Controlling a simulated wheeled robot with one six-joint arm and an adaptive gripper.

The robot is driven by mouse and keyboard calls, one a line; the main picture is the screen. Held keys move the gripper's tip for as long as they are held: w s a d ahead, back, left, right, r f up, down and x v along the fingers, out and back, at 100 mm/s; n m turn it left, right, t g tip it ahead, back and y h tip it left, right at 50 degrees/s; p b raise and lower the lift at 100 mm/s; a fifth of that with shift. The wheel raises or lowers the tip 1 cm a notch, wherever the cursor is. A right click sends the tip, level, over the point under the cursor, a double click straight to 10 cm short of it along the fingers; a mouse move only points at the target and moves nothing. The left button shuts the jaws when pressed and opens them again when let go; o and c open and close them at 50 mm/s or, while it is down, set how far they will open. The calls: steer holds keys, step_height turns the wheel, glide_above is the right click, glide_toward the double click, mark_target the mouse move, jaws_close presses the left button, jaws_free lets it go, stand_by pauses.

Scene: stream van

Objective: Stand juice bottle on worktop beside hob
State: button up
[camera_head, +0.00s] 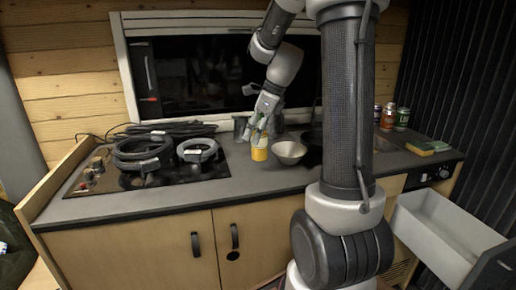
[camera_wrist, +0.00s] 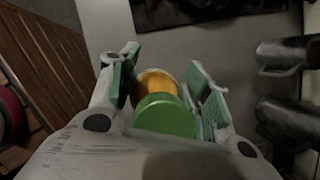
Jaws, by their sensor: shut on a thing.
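The juice bottle (camera_head: 259,151) is orange in the head view, low at the worktop (camera_head: 215,189), between the hob (camera_head: 148,172) and a bowl. In the wrist view its orange body (camera_wrist: 157,83) and green cap (camera_wrist: 165,116) show between the green-padded fingers. My gripper (camera_head: 261,132) points down over the bottle and is shut on its upper part; its fingers also show in the wrist view (camera_wrist: 163,68). The bottle looks upright. I cannot tell whether its base touches the worktop.
A pale bowl (camera_head: 289,153) stands close on the bottle's right. Black coiled hoses (camera_head: 142,152) lie on the hob. Dark metal vessels (camera_wrist: 286,54) are near the gripper. Cans (camera_head: 402,118) and a sponge (camera_head: 420,149) sit farther right. An open drawer (camera_head: 437,240) juts out at right.

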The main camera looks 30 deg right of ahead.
mark_target(255, 146)
steer(key=shift+f, duration=2.5)
steer(key=shift+f, duration=0.15)
steer(key=o, duration=1.2)
steer(key=v, duration=1.2)
steer(key=s+a+n+h, duration=0.1)
steer(key=s+a+n, duration=0.1)
steer(key=s+n, duration=0.5)
steer(key=s+a+n+t+h, duration=0.1)
steer(key=s+a+n, duration=0.2)
steer(key=s+n, duration=0.4)
steer(key=s+a+n+h, duration=0.1)
steer(key=s+a+n, duration=0.1)
steer(key=s+n, duration=0.5)
steer(key=shift+a+f+n, duration=0.1)
steer(key=shift+f+n, duration=0.05)
steer(key=shift+n, duration=1.25)
steer(key=shift+a+f+n, duration=0.1)
steer(key=shift+f+n, duration=0.05)
steer(key=shift+n, duration=1.25)
